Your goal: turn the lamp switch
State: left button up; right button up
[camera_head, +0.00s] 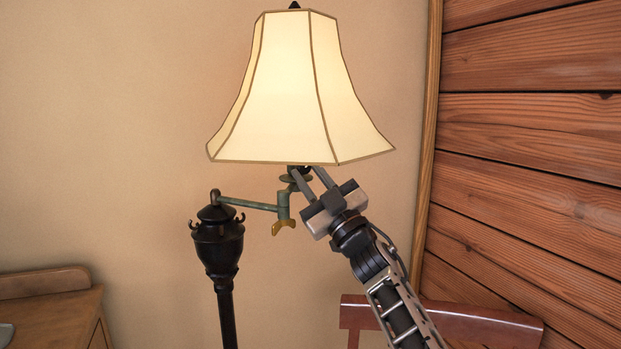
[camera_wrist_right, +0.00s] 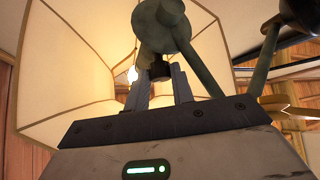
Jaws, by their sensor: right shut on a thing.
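A floor lamp has a cream panelled shade (camera_head: 287,95), a dark post with an urn-shaped top (camera_head: 217,245) and a greenish swing arm (camera_head: 250,205). The shade is bright. My right gripper (camera_head: 303,172) reaches up from the lower right to just under the shade. Its fingers are shut on the small dark lamp switch (camera_wrist_right: 159,70) below the socket. In the right wrist view the fingers close around this part, with a glowing bulb (camera_wrist_right: 132,74) and the shade's inside (camera_wrist_right: 65,75) beyond. The fingertips are partly hidden by the shade in the head view. My left gripper is not in view.
A wooden cabinet (camera_head: 55,315) stands at the lower left. A reddish wooden chair back (camera_head: 470,322) is at the lower right, behind my right arm. A plank wall (camera_head: 530,130) closes the right side. The swing arm and a brass piece (camera_head: 284,227) hang close left of my gripper.

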jog(key=o, duration=0.7)
jog(key=shift+d+f, duration=0.1)
jog(key=b+v, duration=0.2)
jog(key=v, duration=1.3)
jog(key=shift+s+d+f, duration=0.15)
jog(key=shift+s+d, duration=0.05)
jog(key=shift+s, duration=0.15)
